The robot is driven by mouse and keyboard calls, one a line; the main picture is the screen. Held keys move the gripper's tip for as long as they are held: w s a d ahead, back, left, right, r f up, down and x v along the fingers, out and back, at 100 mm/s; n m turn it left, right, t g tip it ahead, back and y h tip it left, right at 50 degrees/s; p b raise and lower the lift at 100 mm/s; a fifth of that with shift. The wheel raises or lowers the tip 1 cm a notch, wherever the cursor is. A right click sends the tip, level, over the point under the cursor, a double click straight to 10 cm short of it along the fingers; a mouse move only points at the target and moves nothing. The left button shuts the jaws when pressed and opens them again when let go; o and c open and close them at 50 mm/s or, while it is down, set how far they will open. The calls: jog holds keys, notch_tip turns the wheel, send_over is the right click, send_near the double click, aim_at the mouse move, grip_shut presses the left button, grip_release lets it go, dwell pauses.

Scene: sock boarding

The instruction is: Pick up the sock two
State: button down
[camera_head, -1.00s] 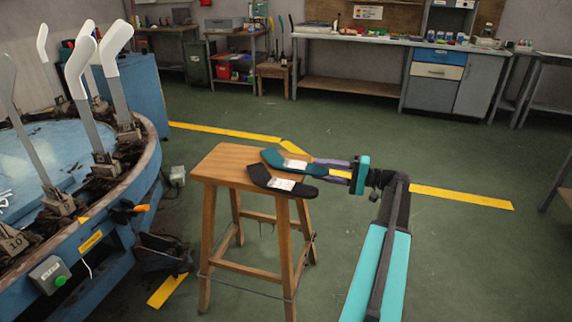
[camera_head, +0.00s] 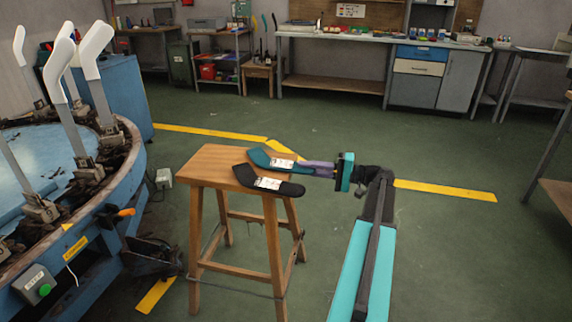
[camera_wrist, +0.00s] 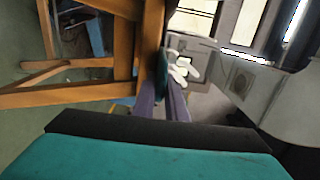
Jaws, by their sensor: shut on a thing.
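A teal sock (camera_head: 262,158) with a white label lies at the right side of the wooden stool's seat (camera_head: 212,160), its cuff end pointing right. My gripper (camera_head: 318,168) is shut on that cuff end, with its purple fingers on either side. No marking shows which sock is number two.
A round blue machine (camera_head: 120,190) with upright white-tipped boards stands left of the stool. A long workbench (camera_head: 330,38) lines the back wall. Green floor with yellow lines is open right of and behind the stool.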

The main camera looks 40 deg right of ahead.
notch_tip(320, 180, up, 10)
jog(key=shift+p, duration=1.25)
